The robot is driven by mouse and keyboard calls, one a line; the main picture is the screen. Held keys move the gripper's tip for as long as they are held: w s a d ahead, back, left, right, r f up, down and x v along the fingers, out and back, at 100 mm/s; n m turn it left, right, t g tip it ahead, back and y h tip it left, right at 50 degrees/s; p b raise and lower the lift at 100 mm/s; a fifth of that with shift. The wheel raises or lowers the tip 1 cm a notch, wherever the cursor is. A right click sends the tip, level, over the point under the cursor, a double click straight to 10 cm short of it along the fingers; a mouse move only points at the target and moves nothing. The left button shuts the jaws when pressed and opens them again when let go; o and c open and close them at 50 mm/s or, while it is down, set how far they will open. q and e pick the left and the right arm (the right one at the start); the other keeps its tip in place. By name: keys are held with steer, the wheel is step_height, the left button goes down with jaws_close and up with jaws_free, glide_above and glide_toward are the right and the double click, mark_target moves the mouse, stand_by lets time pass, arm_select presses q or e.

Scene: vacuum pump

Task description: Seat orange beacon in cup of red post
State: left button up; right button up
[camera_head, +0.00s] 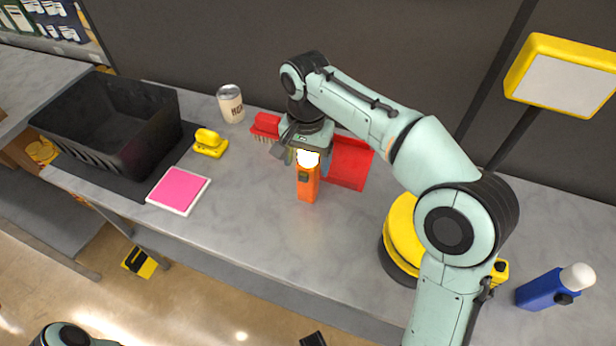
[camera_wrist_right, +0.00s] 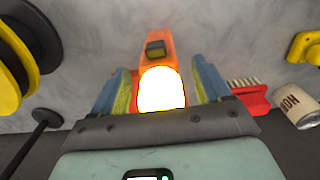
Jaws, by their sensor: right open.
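The orange beacon (camera_head: 308,184) has a glowing white dome and a dark patch on its body. It is on the grey worktop, dome end toward my right gripper (camera_head: 306,157). In the right wrist view the beacon (camera_wrist_right: 156,58) lies between the two open fingers of my right gripper (camera_wrist_right: 163,85), with a gap on each side of the dome. I cannot make out a red post with a cup. A flat red piece (camera_head: 349,163) is partly hidden behind the gripper. My left gripper is not clearly in view.
A black crate (camera_head: 150,95), pink pad (camera_head: 178,190), yellow object (camera_head: 209,143) and can (camera_head: 230,104) stand to the left. A red brush (camera_head: 266,126) is behind the gripper. A yellow round unit (camera_head: 403,232) and blue beacon (camera_head: 541,292) are right. The front middle is clear.

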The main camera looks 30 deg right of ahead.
steer(key=shift+f, duration=0.7)
jaws_close()
arm_select(q)
steer(key=shift+f, duration=0.15)
arm_select(e)
steer(key=shift+r, duration=0.1)
steer(key=shift+r, duration=0.1)
